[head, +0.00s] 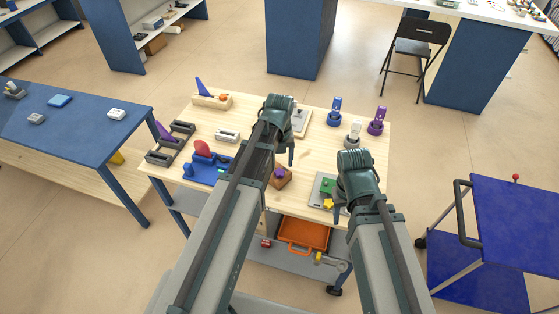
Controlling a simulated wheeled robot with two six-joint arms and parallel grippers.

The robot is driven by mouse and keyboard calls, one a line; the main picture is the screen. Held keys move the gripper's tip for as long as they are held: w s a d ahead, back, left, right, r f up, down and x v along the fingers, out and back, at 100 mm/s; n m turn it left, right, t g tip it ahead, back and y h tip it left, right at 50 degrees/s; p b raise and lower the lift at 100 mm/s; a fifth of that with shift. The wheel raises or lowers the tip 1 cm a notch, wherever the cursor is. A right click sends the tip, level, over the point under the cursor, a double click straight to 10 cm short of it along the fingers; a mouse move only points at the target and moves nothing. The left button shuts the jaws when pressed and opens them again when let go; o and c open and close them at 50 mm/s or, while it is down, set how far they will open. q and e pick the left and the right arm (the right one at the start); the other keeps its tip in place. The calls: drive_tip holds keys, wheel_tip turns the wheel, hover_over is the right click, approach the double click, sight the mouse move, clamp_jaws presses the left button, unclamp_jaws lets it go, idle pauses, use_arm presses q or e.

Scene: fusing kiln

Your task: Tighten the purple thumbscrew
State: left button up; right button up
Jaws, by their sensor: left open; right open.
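A small brown block (284,183) with a purple top (280,172) sits near the front middle of the wooden table. The purple part looks like the thumbscrew, but it is too small to be sure. My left gripper (290,158) is open and points down just behind and above this block; its arm hides part of it. My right gripper (338,216) is open, at the grey plate (318,198) with green and yellow parts at the front right; its wrist hides part of the plate. I see nothing held in either gripper.
The wooden table (325,130) also bears a blue fixture with a red disc (203,150), dark grey holders (160,157), and blue (334,112) and purple (376,122) stands at the back right. An orange bin (303,235) is below. A blue cart (515,225) stands right.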

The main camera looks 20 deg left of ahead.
sight(280, 172)
use_arm(q)
drive_tip(key=shift+o, duration=0.2)
drive_tip(key=o, duration=0.4)
drive_tip(key=shift+r, duration=0.15)
wheel_tip(280, 172, up, 14)
drive_tip(key=p, duration=1.3)
drive_tip(key=shift+f+p, duration=0.25)
drive_tip(key=shift+p, duration=0.15)
drive_tip(key=shift+f, duration=0.1)
drive_tip(key=shift+c, duration=1.3)
drive_tip(key=shift+f+n, duration=0.15)
drive_tip(key=shift+n, duration=0.25)
drive_tip(key=shift+c, duration=0.5)
wheel_tip(280, 172, down, 4)
drive_tip(key=n+b, duration=0.2)
drive_tip(key=n, duration=0.4)
drive_tip(key=n+b, duration=0.2)
drive_tip(key=n, duration=0.5)
drive_tip(key=shift+r+n, duration=0.2)
drive_tip(key=shift+n, duration=0.1)
